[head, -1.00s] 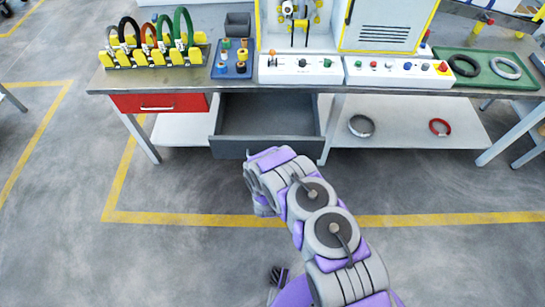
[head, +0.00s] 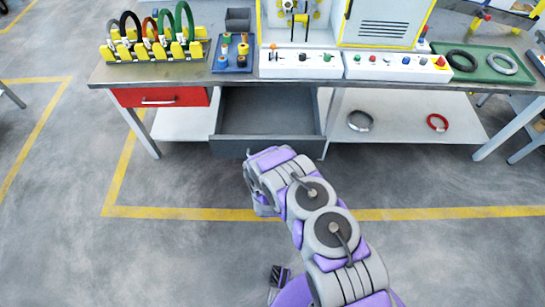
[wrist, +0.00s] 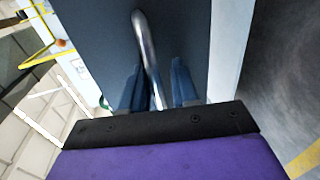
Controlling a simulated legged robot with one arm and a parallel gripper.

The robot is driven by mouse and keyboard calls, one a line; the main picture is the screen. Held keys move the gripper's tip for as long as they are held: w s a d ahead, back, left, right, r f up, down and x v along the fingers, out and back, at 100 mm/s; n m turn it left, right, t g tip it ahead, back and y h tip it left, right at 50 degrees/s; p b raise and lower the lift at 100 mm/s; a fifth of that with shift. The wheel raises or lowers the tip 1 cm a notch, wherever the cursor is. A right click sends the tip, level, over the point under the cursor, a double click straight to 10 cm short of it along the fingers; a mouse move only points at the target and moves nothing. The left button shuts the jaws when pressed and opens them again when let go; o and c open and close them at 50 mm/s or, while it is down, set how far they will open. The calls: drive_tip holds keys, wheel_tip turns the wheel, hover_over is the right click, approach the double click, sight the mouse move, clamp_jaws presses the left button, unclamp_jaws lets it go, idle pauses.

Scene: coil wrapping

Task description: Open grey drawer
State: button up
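The grey drawer (head: 226,146) hangs under the workbench and is pulled out, its empty inside showing in the head view. My arm reaches up to the drawer's front from below, and the gripper itself is hidden behind the arm there. In the wrist view, the drawer's dark front (wrist: 100,35) fills the upper middle, with its curved metal handle (wrist: 146,42). My gripper (wrist: 157,85) has its two blue fingers apart, one on each side of the handle. A gap shows between the handle and the right finger.
A shut red drawer (head: 160,97) sits left of the grey one. A lower shelf (head: 400,125) carries a grey ring (head: 360,121) and a red ring (head: 437,122). The bench top is crowded. The floor in front of the bench is clear.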

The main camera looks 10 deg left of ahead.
drive_tip(key=p+v, duration=0.4)
drive_tip(key=v, duration=1.3)
drive_tip(key=shift+s+p, duration=0.15)
drive_tip(key=shift+p, duration=0.25)
drive_tip(key=w+r+m+g+h, duration=0.4)
drive_tip(key=w+r+m+g, duration=0.1)
drive_tip(key=w+r+m, duration=0.3)
drive_tip(key=d+r+m+g+y, duration=0.1)
drive_tip(key=d+r+m+g, duration=0.15)
drive_tip(key=r, duration=0.45)
drive_tip(key=d+r+m+g, duration=0.2)
drive_tip(key=d+r+m, duration=0.15)
drive_tip(key=r, duration=0.45)
drive_tip(key=s+d+r+m+g, duration=0.35)
drive_tip(key=s+d+r, duration=0.55)
drive_tip(key=s+r, duration=0.45)
drive_tip(key=s+d+r+m+g, duration=0.1)
drive_tip(key=s+d+r, duration=0.3)
drive_tip(key=s, duration=0.5)
drive_tip(key=s+d+r+m+g, duration=0.2)
drive_tip(key=s+d+r, duration=0.3)
drive_tip(key=s, duration=0.5)
drive_tip(key=shift+s+d+r+g+h, duration=0.2)
drive_tip(key=shift+s+d+g+h, duration=0.1)
drive_tip(key=shift+d+g, duration=0.3)
